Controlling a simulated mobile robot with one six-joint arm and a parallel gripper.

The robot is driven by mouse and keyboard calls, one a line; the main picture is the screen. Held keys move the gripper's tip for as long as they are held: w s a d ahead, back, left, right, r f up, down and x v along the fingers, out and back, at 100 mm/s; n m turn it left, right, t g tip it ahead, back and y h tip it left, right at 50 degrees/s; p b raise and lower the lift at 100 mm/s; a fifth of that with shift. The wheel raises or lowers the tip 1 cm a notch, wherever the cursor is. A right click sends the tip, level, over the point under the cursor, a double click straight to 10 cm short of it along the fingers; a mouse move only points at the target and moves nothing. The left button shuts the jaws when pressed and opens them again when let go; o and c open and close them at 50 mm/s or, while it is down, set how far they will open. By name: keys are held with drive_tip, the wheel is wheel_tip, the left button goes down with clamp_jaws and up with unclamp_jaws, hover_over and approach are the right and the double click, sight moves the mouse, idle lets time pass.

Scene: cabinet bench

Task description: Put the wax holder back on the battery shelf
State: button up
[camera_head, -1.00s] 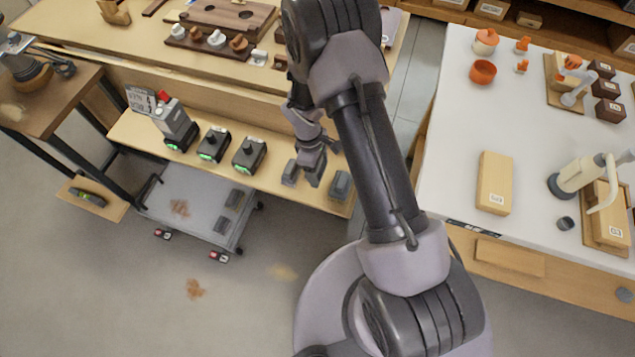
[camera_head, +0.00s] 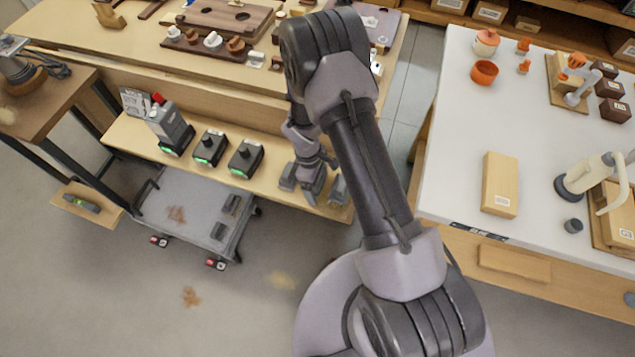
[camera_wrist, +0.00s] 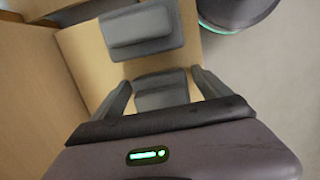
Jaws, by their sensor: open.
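My gripper (camera_head: 312,190) is open and low over the right end of the battery shelf (camera_head: 262,190), the light wood lower shelf under the bench. In the wrist view my gripper (camera_wrist: 163,88) has a finger on each side of a grey block (camera_wrist: 160,98). I cannot tell whether the fingers touch it; its lower part is hidden by my gripper. A second grey block (camera_wrist: 140,28) lies on the shelf beyond it, and a block (camera_head: 338,188) shows right of my gripper in the head view. I cannot tell which thing is the wax holder.
Black units with green lights (camera_head: 245,157) stand left on the shelf, beside a grey device (camera_head: 172,130). A grey cart (camera_head: 172,188) carrying dark blocks stands in front. The white table (camera_head: 455,150) is on the right; bare floor lies between.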

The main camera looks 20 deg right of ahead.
drive_tip(key=r+p, duration=0.2)
drive_tip(key=r, duration=0.2)
drive_tip(key=a+r+p, duration=0.1)
drive_tip(key=r, duration=0.3)
drive_tip(key=w+r+p, duration=0.1)
drive_tip(key=r+p, duration=0.1)
drive_tip(key=r, duration=0.2)
drive_tip(key=shift+a+p, duration=0.2)
drive_tip(key=shift+p, duration=0.1)
wheel_tip(320, 180, up, 20)
drive_tip(key=s+m+t+y, duration=0.1)
drive_tip(key=m+t, duration=0.1)
drive_tip(key=m, duration=0.4)
drive_tip(key=s+a+r+m+t+y, duration=0.2)
drive_tip(key=s+r+m, duration=0.7)
drive_tip(key=s+r, duration=0.7)
drive_tip(key=s+a+t, duration=0.1)
drive_tip(key=s+t, duration=0.1)
drive_tip(key=shift+s+r+t, duration=0.35)
drive_tip(key=shift+t, duration=0.05)
